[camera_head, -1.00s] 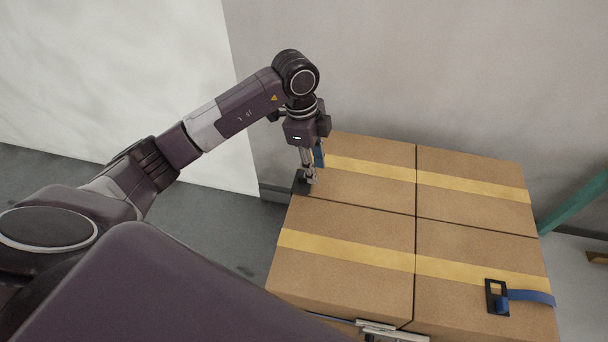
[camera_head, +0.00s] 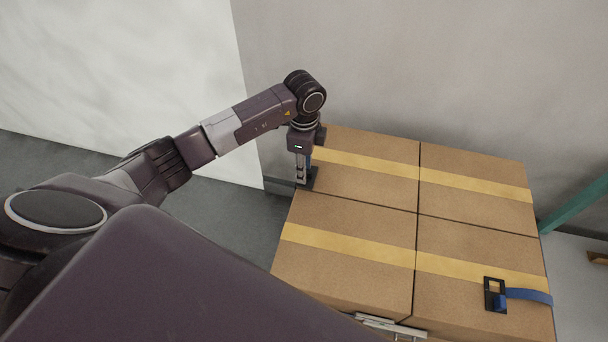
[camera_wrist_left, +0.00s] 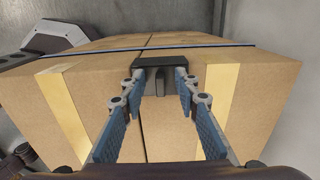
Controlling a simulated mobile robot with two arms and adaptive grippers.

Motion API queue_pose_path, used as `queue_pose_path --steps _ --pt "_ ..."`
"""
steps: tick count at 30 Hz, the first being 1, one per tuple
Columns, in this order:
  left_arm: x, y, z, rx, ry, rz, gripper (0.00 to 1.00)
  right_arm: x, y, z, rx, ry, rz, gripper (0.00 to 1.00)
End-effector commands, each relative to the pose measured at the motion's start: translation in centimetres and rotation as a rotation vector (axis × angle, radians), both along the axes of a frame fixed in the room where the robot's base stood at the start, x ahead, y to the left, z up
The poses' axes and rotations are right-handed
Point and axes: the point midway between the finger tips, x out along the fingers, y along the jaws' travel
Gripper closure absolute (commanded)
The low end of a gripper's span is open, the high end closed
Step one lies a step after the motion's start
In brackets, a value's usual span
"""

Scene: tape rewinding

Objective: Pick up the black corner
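A black corner (camera_head: 311,177) sits at the far left edge of the carton stack, at the outer end of the yellow tape band. My left gripper (camera_head: 301,178) points down right beside it and partly hides it. In the left wrist view the black corner (camera_wrist_left: 162,63) lies on the carton's top edge, just beyond and between the fingertips. The left gripper (camera_wrist_left: 160,88) has its blue-padded fingers apart, with nothing clamped between them. I cannot tell whether the tips touch the corner. My right gripper is not in view.
Several cartons (camera_head: 355,222) with yellow tape stand tightly together. A second black corner (camera_head: 495,294) with a blue strap (camera_head: 530,295) lies at the right. A metallic part (camera_head: 392,326) shows at the near edge. The wall (camera_head: 420,70) rises behind; a green bar (camera_head: 575,205) stands at right.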

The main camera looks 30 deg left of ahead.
Motion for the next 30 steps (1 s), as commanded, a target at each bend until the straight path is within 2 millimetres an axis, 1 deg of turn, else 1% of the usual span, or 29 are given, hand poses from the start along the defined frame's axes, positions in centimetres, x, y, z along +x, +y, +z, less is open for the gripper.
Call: queue_pose_path --steps 3,9,11,23,26,29,30 --pt "0.0 0.0 0.0 0.000 0.000 0.000 0.72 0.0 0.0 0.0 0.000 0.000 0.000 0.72" --pt "0.0 0.0 0.0 -0.001 0.000 0.000 0.94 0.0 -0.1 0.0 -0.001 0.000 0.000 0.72" --pt "0.0 0.0 0.0 -0.001 0.000 0.000 1.00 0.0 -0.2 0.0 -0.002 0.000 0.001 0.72" --pt "0.0 0.0 0.4 -0.001 0.000 0.000 1.00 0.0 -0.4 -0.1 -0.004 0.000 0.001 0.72" --pt "0.1 0.0 1.0 -0.002 -0.003 -0.001 1.00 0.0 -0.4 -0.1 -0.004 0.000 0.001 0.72" --pt "0.1 0.0 2.2 -0.001 -0.002 0.000 1.00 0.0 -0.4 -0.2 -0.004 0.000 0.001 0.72" --pt "0.1 0.0 2.9 -0.001 -0.005 0.000 1.00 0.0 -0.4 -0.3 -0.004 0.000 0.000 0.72"
